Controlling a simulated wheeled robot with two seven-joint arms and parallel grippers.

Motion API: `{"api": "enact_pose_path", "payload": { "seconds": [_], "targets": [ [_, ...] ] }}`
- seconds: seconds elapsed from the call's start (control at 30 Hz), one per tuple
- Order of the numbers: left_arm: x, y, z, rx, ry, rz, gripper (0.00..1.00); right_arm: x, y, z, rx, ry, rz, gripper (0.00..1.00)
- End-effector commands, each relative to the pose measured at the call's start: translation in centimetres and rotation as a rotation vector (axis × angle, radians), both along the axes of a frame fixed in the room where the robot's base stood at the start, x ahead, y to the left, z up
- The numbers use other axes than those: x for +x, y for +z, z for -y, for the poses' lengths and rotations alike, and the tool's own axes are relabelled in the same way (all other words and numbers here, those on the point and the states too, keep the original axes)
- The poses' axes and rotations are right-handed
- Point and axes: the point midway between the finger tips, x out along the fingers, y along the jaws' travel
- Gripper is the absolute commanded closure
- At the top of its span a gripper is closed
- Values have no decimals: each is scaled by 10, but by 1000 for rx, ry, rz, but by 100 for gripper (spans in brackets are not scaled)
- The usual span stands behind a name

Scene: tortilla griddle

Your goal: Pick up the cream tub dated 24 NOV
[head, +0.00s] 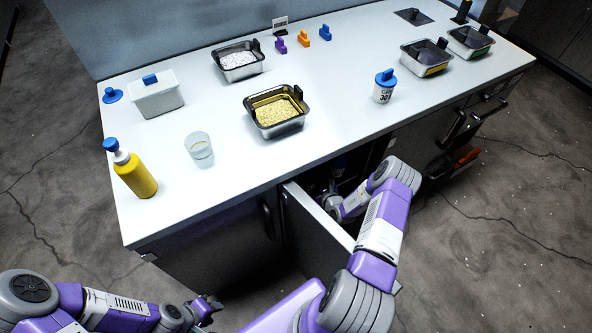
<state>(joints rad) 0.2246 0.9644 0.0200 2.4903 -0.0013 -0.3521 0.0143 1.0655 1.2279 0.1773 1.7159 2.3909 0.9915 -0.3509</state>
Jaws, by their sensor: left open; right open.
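A white tub with a blue lid (383,88) stands upright on the counter; its label starts with "C" and shows "30", the rest too small to read. No tub marked 24 NOV can be read. My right arm bends down into the dark opened compartment under the counter. My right gripper (331,188) is open at its mouth, dim and partly hidden by the door (318,222). A small blue patch shows inside, too dark to identify. My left gripper (206,308) is open and empty, low in front of the counter, apart from everything.
The white counter (330,68) carries a yellow bottle (135,175), a glass (199,148), a white container (157,96), a pan of yellow food (277,113), a pan of white food (238,63) and two lidded pans at right. The open door stands beside my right arm.

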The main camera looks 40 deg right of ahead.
Motion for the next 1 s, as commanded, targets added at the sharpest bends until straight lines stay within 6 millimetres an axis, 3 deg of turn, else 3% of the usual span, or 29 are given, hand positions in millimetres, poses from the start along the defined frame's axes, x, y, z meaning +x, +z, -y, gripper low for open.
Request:
{"api": "enact_pose_path", "payload": {
  "seconds": [0.53, 0.87, 1.0],
  "targets": [
    [0, -31, 0, 0, 1, -1, 57, 64, -25, 6, 0, 0, 2, 0],
    [0, -31, 0, 0, 0, -1, 57, 70, -25, 7, 0, 1, 0, 0],
    [0, -31, 0, 0, 0, 0, 57, 70, -25, 7, 0, 1, 0, 21]
  ]
}}
